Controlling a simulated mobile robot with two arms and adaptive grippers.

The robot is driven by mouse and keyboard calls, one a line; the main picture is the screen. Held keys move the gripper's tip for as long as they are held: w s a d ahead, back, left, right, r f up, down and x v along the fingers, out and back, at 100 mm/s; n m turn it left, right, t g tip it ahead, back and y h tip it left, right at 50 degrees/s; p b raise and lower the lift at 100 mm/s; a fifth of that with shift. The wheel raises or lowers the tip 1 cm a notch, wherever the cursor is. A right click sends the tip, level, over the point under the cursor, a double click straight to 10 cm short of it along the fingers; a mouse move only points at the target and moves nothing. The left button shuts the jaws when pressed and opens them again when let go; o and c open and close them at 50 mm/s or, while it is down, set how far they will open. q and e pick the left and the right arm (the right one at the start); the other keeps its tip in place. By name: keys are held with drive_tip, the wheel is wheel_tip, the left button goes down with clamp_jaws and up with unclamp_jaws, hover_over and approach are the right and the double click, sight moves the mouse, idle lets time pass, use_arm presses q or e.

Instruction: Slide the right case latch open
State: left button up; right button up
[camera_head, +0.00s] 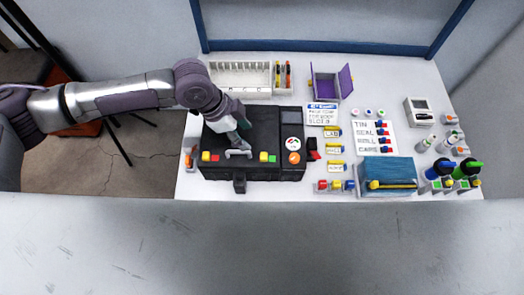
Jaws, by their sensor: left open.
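The black case (265,128) lies on the white table, its lid closed. A grey handle (238,154) is at the middle of its front edge. The right case latch (267,157), with yellow and green parts, is to the right of the handle. The left latch (210,157), with yellow and red parts, is to its left. My left gripper (238,142) is open above the case, just behind the handle and left of the right latch. I cannot tell whether it touches the handle. My right gripper is not in view.
A white slotted rack (240,76) and an open purple box (346,82) stand behind. Labelled cards (374,136), a blue box (388,171) and several bottles (440,168) fill the right side. A dark panel with round dials (292,145) adjoins the case's right side.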

sight(263, 155)
use_arm(q)
drive_tip(key=x, duration=1.3)
drive_tip(key=shift+w+a+f+p, duration=0.15)
drive_tip(key=shift+a+f+p, duration=0.05)
drive_tip(key=shift+f+p, duration=0.15)
clamp_jaws()
